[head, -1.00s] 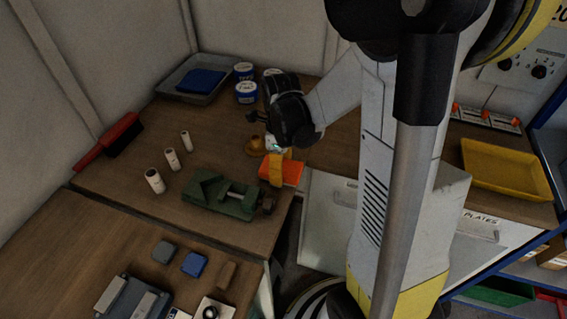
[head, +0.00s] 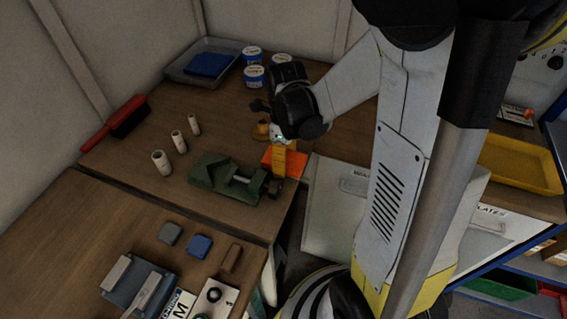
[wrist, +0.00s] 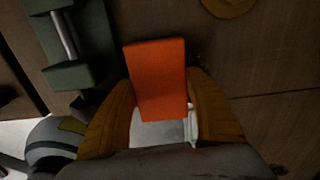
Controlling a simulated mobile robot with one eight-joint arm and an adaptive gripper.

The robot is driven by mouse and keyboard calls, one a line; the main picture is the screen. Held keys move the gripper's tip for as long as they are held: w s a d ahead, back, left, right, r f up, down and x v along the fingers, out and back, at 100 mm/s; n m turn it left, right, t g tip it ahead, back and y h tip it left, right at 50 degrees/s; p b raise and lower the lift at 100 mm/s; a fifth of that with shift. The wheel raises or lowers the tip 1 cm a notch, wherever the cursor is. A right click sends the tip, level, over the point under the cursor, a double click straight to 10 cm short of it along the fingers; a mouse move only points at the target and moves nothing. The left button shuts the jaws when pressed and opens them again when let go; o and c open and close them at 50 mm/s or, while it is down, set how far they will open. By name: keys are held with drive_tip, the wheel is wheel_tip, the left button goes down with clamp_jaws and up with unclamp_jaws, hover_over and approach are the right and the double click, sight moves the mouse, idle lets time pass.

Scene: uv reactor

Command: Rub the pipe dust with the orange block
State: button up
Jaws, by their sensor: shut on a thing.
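My gripper (head: 281,162) is shut on the orange block (head: 297,164), close to the table's front right edge. In the wrist view the block (wrist: 157,75) sits between the two yellow fingers and sticks out past them. Three short white pipe-like cylinders (head: 178,142) stand upright on the table to the left, apart from the block. A green vise (head: 225,178) lies between them and my gripper, and it also shows at the left of the wrist view (wrist: 68,75). I cannot make out any pipe dust. I cannot tell if the block touches the table.
A brass-coloured round piece (head: 262,130) stands behind my gripper. A red-handled brush (head: 115,125) lies at the left. A grey tray (head: 178,72) with a blue cloth and blue-white tubs (head: 255,77) are at the back. A nearer table holds small blocks (head: 199,245).

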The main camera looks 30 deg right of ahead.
drive_tip(key=shift+w+d, duration=1)
drive_tip(key=shift+d, duration=0.3)
drive_tip(key=shift+w+d, duration=1)
drive_tip(key=shift+d, duration=0.3)
drive_tip(key=shift+r, duration=0.15)
drive_tip(key=shift+r+p, duration=2)
drive_tip(key=shift+r, duration=0.9)
wheel_tip(320, 180, up, 3)
drive_tip(key=shift+p, duration=1.1)
drive_tip(key=shift+f, duration=0.1)
wheel_tip(320, 180, down, 7)
drive_tip(key=b, duration=0.5)
drive_tip(key=shift+s+b, duration=0.1)
drive_tip(key=shift+b, duration=0.25)
